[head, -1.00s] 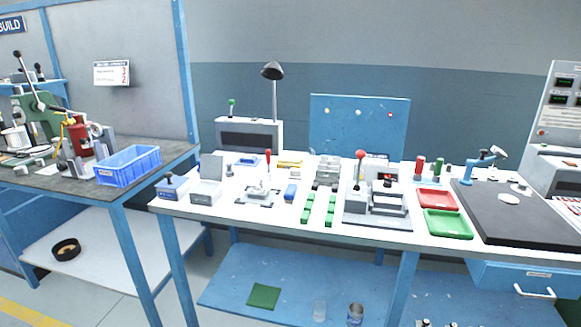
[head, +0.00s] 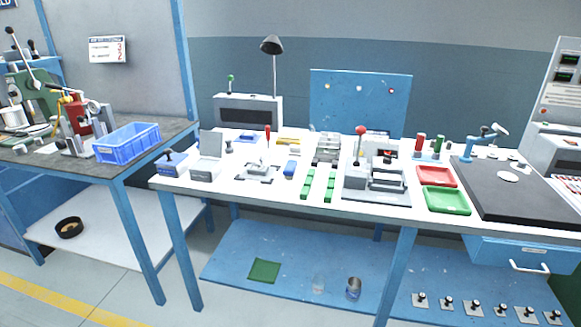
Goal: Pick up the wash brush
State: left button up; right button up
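I cannot make out the wash brush for certain; the small tools on the white bench (head: 225,190) are too small to tell apart. A small blue block (head: 291,167) lies in the left-middle of the bench. A blue box with a dark knob (head: 171,162) stands at the bench's left corner, beside a grey open-lidded box (head: 206,170). Neither of my grippers is in the head view.
A blue crate (head: 127,145) stands on the left table. Red (head: 436,177) and green (head: 446,201) trays and a dark mat (head: 515,190) lie at the right. A lamp (head: 272,45) rises behind.

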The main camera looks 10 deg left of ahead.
aim_at(289, 172)
jog(key=i+j+z, duration=0.15)
jog(key=j, duration=0.15)
jog(key=i+j+z, duration=0.3)
jog(key=j, duration=0.35)
jog(key=i+j+z, duration=0.15)
jog(key=j, duration=0.15)
jog(key=i+j+z, duration=0.15)
jog(key=j, duration=0.2)
jog(key=k, duration=0.05)
